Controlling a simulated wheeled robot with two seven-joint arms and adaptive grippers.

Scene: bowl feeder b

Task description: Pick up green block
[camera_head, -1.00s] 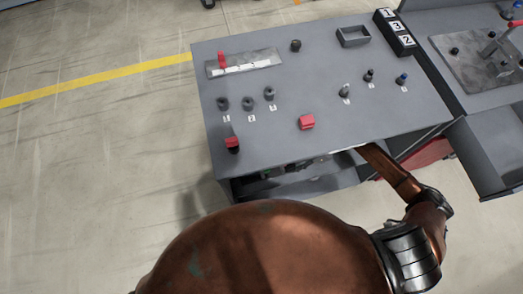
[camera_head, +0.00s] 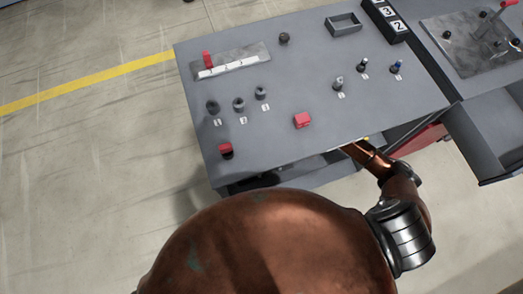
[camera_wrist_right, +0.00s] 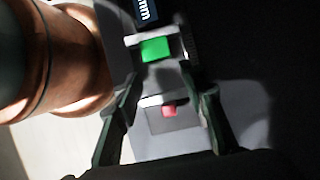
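The green block (camera_wrist_right: 156,48) shows in the right wrist view, between the ends of the two fingers of my right gripper (camera_wrist_right: 160,52). The fingers stand apart on either side of it. Contact with the block cannot be made out in the dim light. In the head view my right arm reaches under the front edge of the tabletop, which hides the gripper and the green block. My left gripper is in neither view.
Open floor lies left.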

